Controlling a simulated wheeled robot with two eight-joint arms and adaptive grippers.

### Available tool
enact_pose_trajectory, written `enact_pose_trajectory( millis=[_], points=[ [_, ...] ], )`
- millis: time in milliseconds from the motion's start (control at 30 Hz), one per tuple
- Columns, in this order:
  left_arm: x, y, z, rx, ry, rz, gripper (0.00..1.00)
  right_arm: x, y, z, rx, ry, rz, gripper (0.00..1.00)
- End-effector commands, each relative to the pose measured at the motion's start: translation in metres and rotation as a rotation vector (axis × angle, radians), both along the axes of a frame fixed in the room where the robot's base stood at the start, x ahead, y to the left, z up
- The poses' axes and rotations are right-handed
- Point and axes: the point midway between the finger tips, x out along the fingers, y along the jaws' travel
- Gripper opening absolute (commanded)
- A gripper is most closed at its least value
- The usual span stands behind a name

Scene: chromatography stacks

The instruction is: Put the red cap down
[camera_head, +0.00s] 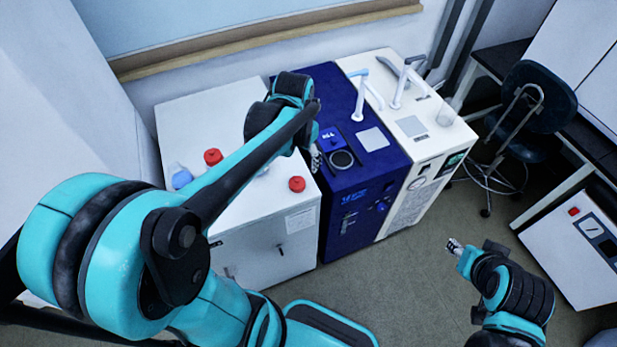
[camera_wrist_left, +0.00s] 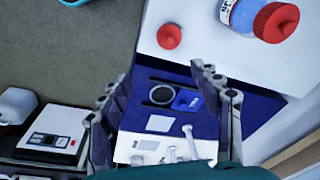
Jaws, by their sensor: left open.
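A small red cap (camera_head: 297,184) lies by itself on the white cabinet top, near its front right corner. It also shows in the left wrist view (camera_wrist_left: 170,37). My left gripper (camera_head: 316,157) is beyond it, above the edge of the dark blue unit. Its fingers are spread with nothing between them in the left wrist view (camera_wrist_left: 164,95). A second red cap (camera_head: 213,156) shows farther left, near a blue-and-white bottle (camera_head: 180,178); the left wrist view shows it at the bottle's end. My right gripper (camera_head: 455,246) hangs over the floor; its fingers are too small to read.
The white cabinet (camera_head: 265,249) stands left of the dark blue unit (camera_head: 345,214), which has a round dark port (camera_head: 341,159). A cream instrument (camera_head: 430,137) with pale arms stands to its right. A dark stool (camera_head: 538,103) is at the right. Floor is open in front.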

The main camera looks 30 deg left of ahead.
Motion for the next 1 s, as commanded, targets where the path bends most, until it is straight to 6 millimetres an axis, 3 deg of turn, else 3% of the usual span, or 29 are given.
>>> enact_pose_trajectory(
  millis=[200,400,600,1000],
  points=[
    [-0.047,-0.043,0.029,-0.012,-0.228,0.075,0.64,0.0,0.0,0.0,0.0,0.0,0.0,0.4],
    [-0.077,-0.067,0.034,-0.058,-0.398,0.133,0.64,0.0,0.0,0.0,0.0,0.0,0.0,0.4],
    [-0.089,-0.077,0.033,-0.09,-0.476,0.16,0.64,0.0,0.0,0.0,0.0,0.0,0.0,0.4],
    [-0.089,-0.077,0.027,-0.093,-0.484,0.164,0.64,0.0,0.0,-0.006,0.0,0.0,0.0,0.4]
  ],
)
